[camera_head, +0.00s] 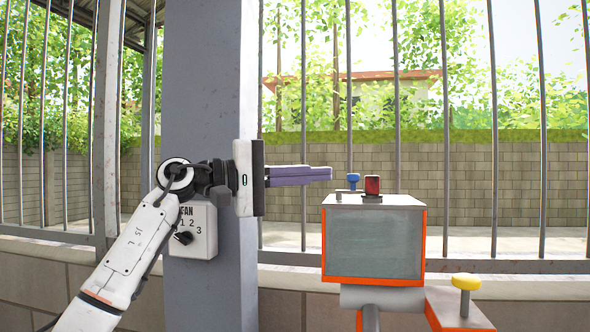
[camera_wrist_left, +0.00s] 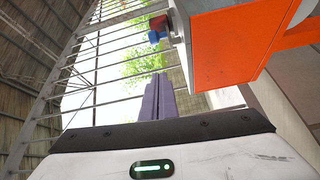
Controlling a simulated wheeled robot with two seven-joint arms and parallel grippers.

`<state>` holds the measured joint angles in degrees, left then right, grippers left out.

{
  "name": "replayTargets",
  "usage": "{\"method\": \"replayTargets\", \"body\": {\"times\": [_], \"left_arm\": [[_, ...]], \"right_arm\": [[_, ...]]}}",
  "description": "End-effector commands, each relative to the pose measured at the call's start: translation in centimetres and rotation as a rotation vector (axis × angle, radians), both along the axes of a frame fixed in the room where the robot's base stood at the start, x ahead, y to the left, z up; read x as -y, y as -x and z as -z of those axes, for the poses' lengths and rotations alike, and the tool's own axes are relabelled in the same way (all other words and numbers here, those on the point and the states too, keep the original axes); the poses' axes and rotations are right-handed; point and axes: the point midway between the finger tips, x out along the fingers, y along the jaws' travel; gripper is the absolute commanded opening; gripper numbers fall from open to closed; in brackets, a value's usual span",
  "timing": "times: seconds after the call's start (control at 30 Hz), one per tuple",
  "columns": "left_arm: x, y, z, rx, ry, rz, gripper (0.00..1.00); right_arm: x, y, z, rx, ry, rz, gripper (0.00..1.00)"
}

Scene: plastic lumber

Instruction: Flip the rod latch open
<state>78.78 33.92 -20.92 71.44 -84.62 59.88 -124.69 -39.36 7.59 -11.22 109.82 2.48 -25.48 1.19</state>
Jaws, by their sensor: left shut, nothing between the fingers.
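A grey-fronted box with orange edges (camera_head: 373,240) stands right of my gripper. On its top are a blue knob (camera_head: 353,179) on a small grey bar (camera_head: 348,191) and a red block (camera_head: 372,185). I cannot tell for sure which part is the rod latch. My left gripper (camera_head: 331,173) comes in from the left, its purple fingers shut and empty. Its tips are level with the blue knob and appear just left of it, without visible contact. In the left wrist view the fingers (camera_wrist_left: 159,78) point up, below the blue knob (camera_wrist_left: 154,36) and left of the orange side (camera_wrist_left: 225,45).
A grey pillar (camera_head: 207,90) with a FAN dial box (camera_head: 190,230) stands behind my left arm. Metal fence bars (camera_head: 445,110) run behind the box. A yellow knob (camera_head: 466,283) sits on an orange part (camera_head: 457,312) at lower right. Space above the box is free.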

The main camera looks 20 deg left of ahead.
Motion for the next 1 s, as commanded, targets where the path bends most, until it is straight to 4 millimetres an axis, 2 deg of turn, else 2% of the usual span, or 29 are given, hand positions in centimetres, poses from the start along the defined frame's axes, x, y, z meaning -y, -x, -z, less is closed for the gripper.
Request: {"method": "replayTargets", "body": {"times": [0.03, 0.17, 0.3, 0.5, 1.0], "left_arm": [[1.1, -0.7, -0.4, -0.001, 0.003, 0.004, 0.00], [3.2, -2.5, -0.6, 0.000, 0.002, 0.004, 0.00], [3.6, -0.7, 0.1, 0.004, -0.002, -0.001, 0.00], [4.1, 0.8, 0.3, 0.001, 0.000, -0.001, 0.00], [4.2, 1.3, 0.3, 0.000, 0.002, -0.001, 0.00]], "right_arm": [[0.1, 0.1, -0.4, -0.003, 0.001, 0.003, 0.31], [0.3, 0.1, -1.0, -0.002, 0.002, 0.005, 0.31], [0.4, 0.0, -0.7, 0.002, 0.003, 0.006, 0.31], [0.4, 0.1, -0.8, 0.001, 0.003, 0.005, 0.31], [0.4, 0.0, -0.8, 0.000, 0.004, 0.004, 0.31]]}}
